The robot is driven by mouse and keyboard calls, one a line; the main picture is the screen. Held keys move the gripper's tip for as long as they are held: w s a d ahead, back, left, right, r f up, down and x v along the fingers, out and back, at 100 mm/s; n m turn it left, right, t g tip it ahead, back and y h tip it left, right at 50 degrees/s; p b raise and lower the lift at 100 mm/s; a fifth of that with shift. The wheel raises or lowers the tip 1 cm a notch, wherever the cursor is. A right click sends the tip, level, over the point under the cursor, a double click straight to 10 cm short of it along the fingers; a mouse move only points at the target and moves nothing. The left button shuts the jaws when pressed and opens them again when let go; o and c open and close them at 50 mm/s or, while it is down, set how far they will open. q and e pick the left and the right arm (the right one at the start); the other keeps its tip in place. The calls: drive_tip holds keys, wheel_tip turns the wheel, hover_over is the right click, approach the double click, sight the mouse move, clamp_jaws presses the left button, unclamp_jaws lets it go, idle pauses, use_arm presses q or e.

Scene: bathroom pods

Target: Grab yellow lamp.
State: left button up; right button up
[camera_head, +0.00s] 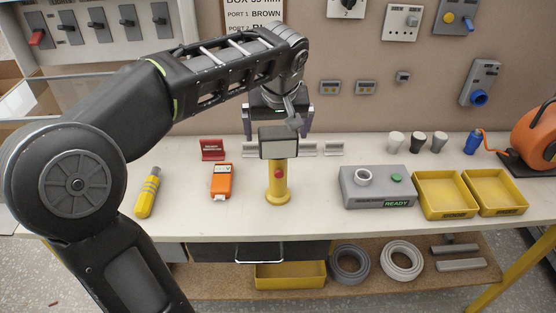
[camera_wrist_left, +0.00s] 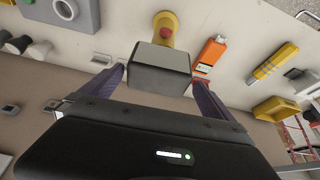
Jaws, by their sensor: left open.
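The yellow lamp (camera_head: 278,188) stands upright on the white workbench, with a round yellow base, a red button and a dark box-shaped head (camera_head: 278,148) with a grey top. My left gripper (camera_head: 278,125) is open at the lamp's head, on its far side in the head view. In the left wrist view, the lamp's head (camera_wrist_left: 160,68) sits between the two spread fingers of the gripper (camera_wrist_left: 158,78), and a gap shows on the left side. Contact on the right side cannot be told. My right gripper is not in view.
An orange device (camera_head: 221,181) and a yellow-grey tool (camera_head: 148,192) lie left of the lamp. A grey box (camera_head: 376,199) marked READY and yellow trays (camera_head: 445,213) stand to the right. A small red sign (camera_head: 212,150) stands behind. Bare bench lies around the lamp's base.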

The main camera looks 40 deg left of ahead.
use_arm(q)
drive_tip(key=p+x, duration=0.1)
drive_tip(key=x, duration=0.4)
drive_tip(key=shift+d, duration=0.15)
drive_tip(key=shift+c, duration=0.6)
drive_tip(key=c, duration=1.9)
drive_tip(key=shift+w+r, duration=0.1)
wheel_tip(320, 180, up, 10)
drive_tip(key=shift+f, duration=0.1)
